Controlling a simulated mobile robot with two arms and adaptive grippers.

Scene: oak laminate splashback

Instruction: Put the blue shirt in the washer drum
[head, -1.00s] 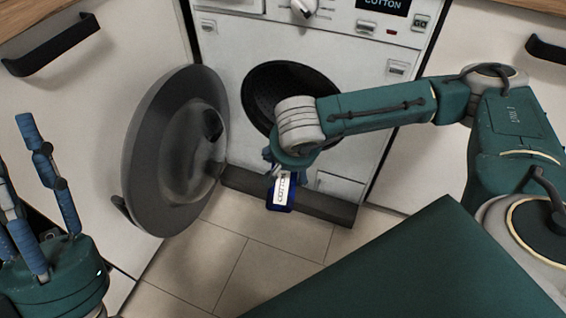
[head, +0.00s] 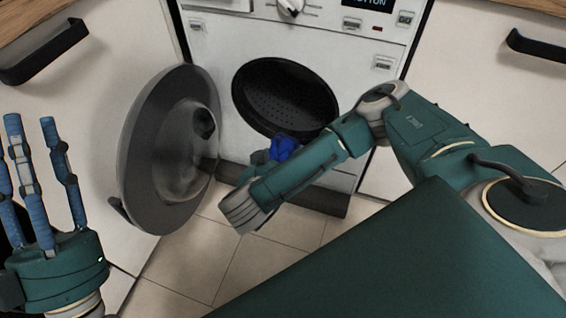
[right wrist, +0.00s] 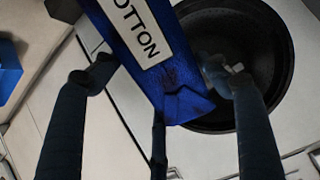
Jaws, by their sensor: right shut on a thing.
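The blue shirt (head: 283,148), with a white label reading "OTTON" in the right wrist view (right wrist: 178,105), is in my right gripper (head: 266,157). In that view the gripper's fingers (right wrist: 158,85) are around the shirt, and its upper part runs out of the frame. In the head view the shirt is just below the lower rim of the washer drum (head: 285,95), outside it; my right arm hides part of the gripper. The dark drum opening also shows behind the shirt in the right wrist view (right wrist: 265,60). My left gripper (head: 32,120) is open and empty at the left.
The round washer door (head: 150,150) stands open to the left of the drum. The white washer front (head: 350,60) is between cupboards with dark handles. Tiled floor (head: 275,262) is clear below. A blue object (right wrist: 8,75) shows at the right wrist view's left edge; I cannot tell what it is.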

